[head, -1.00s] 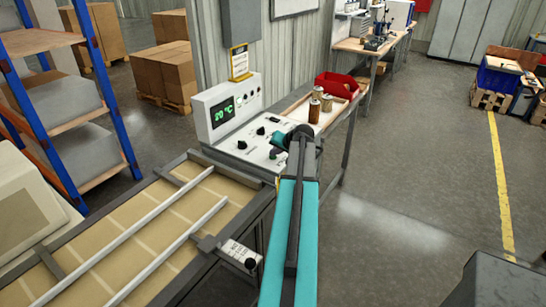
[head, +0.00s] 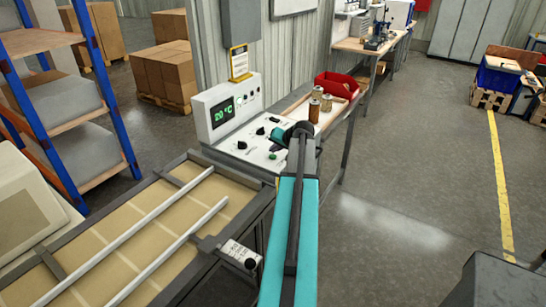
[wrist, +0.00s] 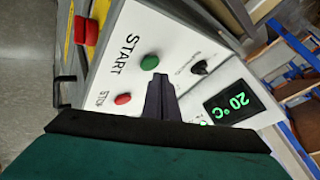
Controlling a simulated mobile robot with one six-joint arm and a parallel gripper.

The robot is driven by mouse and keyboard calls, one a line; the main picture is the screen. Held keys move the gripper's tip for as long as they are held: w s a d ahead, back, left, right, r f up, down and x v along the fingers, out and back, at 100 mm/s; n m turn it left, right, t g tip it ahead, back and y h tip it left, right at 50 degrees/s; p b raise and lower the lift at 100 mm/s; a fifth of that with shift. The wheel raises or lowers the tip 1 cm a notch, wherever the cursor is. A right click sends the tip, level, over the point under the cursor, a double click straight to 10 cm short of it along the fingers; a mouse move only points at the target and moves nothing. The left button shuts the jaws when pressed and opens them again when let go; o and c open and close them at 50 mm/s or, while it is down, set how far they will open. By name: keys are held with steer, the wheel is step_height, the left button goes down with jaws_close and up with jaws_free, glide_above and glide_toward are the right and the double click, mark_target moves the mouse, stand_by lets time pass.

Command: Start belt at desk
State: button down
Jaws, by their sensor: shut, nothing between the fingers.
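The control desk (head: 235,147) has a white panel and stands at the end of the belt (head: 140,225). In the wrist view the green START button (wrist: 149,62) and the red STOP button (wrist: 123,99) show on the panel. My gripper (wrist: 159,77) is shut and empty, its fingertips just below the START button in that view. Whether they touch the panel, I cannot tell.
A lit display (head: 223,114) reads 20 °C. A black knob (wrist: 199,67) is beside the START button. Brown cartridges (head: 314,110) and a red bin (head: 337,86) stand right of the panel. A blue-framed shelf (head: 100,85) is at left.

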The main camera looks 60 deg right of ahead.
mark_target(275, 158)
steer(key=shift+r, duration=0.15)
steer(key=shift+r+p, duration=1.05)
steer(key=shift+r, duration=1.35)
steer(key=shift+s+f, duration=0.1)
